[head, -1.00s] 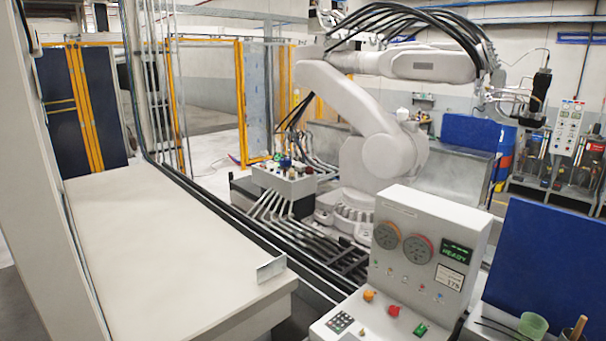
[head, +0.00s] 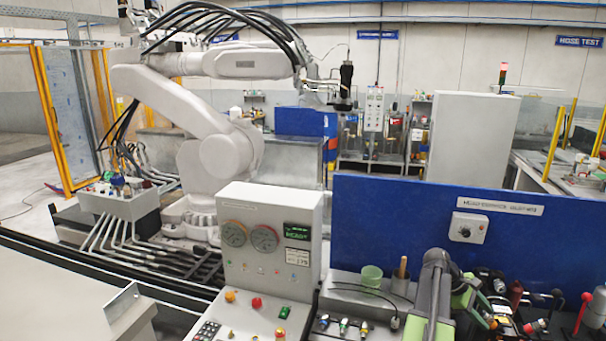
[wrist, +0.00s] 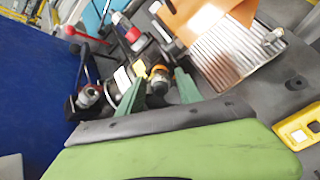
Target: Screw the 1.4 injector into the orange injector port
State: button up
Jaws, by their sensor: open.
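In the wrist view my gripper (wrist: 160,78) is open, its two green fingers apart. A dark cylindrical fitting with an orange ring (wrist: 159,74) shows between or just beyond the fingertips; I cannot tell whether it is the orange injector port, or whether the fingers touch it. In the head view my arm stands at the lower right over the bench and the fingertips cannot be made out. Several small connectors (head: 343,325) sit at the bench front, left of my arm. No label is readable, so I cannot tell which part is the 1.4 injector.
A blue panel (head: 400,215) stands behind the bench. A green cup (head: 371,277) and a control console (head: 268,240) are left of my arm. Tools with red handles (head: 584,308) crowd the right. In the wrist view a ribbed metal block (wrist: 228,50) lies beyond the fingers.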

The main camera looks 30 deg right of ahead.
dwell(0.3)
jog(key=n, duration=0.6)
jog(key=shift+n, duration=0.4)
jog(key=n, duration=0.5)
grip_shut()
dwell(0.3)
